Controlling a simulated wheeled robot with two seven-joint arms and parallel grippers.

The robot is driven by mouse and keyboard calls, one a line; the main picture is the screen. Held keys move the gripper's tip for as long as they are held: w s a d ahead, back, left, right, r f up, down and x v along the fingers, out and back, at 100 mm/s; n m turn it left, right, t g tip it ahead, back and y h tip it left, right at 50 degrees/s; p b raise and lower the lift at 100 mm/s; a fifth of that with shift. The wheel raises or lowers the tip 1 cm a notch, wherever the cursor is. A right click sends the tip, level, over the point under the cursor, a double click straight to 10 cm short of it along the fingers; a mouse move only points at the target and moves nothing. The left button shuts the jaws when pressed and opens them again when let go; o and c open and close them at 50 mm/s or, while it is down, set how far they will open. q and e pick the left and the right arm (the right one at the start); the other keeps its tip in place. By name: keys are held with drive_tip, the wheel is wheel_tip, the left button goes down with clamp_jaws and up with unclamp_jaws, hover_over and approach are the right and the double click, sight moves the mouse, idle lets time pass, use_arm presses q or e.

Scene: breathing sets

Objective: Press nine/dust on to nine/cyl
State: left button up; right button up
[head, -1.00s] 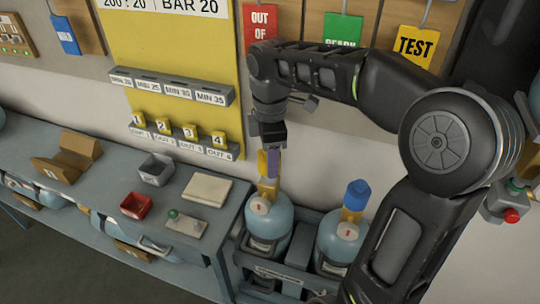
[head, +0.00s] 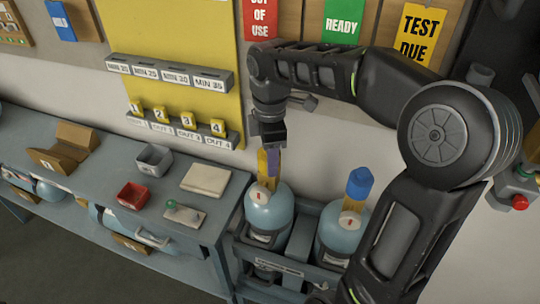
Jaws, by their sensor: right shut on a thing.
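A light-blue cylinder (head: 269,214) stands upright in a grey rack, with a yellow part (head: 262,166) at its top. The cylinder's number is too small to read. My left gripper is not in view.
A second light-blue cylinder (head: 333,236) with a blue cap (head: 359,183) stands close on the right in the rack (head: 294,284). A grey bench (head: 95,170) on the left carries a red tray (head: 132,196) and a grey tray (head: 154,159). A yellow wall board (head: 160,30) is behind.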

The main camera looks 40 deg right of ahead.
idle(0.3)
drive_tip(key=o, duration=1.4)
wheel_tip(320, 180, up, 4)
drive_tip(key=shift+r, duration=0.15)
wheel_tip(320, 180, up, 3)
drive_tip(key=shift+p, duration=0.8)
drive_tip(key=shift+r, duration=0.3)
drive_tip(key=shift+f, duration=0.1)
